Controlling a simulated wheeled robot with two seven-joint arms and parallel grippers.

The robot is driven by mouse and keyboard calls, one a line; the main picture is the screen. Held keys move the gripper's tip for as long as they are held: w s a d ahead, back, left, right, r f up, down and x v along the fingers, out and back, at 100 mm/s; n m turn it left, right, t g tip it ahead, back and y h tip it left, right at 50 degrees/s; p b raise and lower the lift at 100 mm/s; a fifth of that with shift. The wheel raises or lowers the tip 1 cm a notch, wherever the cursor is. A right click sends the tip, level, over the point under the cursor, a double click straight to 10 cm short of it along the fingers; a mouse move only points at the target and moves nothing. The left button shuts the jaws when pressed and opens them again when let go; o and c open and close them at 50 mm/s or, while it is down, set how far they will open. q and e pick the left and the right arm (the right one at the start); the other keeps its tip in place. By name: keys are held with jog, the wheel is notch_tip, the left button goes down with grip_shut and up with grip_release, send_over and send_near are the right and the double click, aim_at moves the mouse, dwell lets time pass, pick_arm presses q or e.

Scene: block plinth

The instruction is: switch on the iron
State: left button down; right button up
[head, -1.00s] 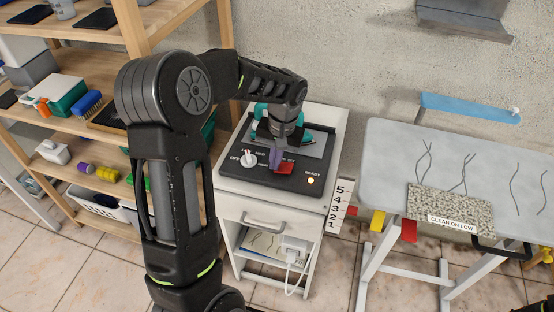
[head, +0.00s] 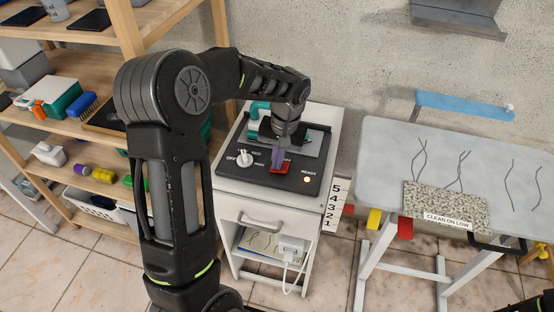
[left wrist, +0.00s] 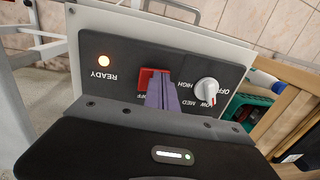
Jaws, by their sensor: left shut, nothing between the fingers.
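The iron station is a black panel (head: 258,172) on top of a white cabinet. It has a red rocker switch (head: 283,169), a white knob (head: 245,159) and a glowing READY lamp (head: 307,180). The teal iron (head: 260,107) rests behind the panel, mostly hidden by my arm. My left gripper (head: 277,160) is shut and empty, its purple fingertips at the red switch. In the left wrist view the fingertips (left wrist: 160,92) overlap the red switch (left wrist: 146,78), partly hiding it; the lit lamp (left wrist: 104,61) and white knob (left wrist: 207,88) also show.
An ironing board (head: 380,150) with a CLEAN ON LOW mat (head: 445,205) stands at the right. Wooden shelves (head: 130,40) with boxes and brushes stand at the left. The cabinet has a drawer handle (head: 261,220) and an outlet with a plug (head: 291,246) below.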

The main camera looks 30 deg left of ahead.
pick_arm(q)
jog(key=shift+a+r+p, duration=0.1)
jog(key=shift+r+p, duration=0.3)
jog(key=shift+r, duration=0.2)
jog(key=r+p, duration=0.2)
jog(key=shift+a+r, duration=0.2)
jog(key=shift+r, duration=0.15)
notch_tip(320, 180, up, 10)
jog(key=b, duration=0.1)
send_over(268, 170)
jog(key=shift+f, duration=0.1)
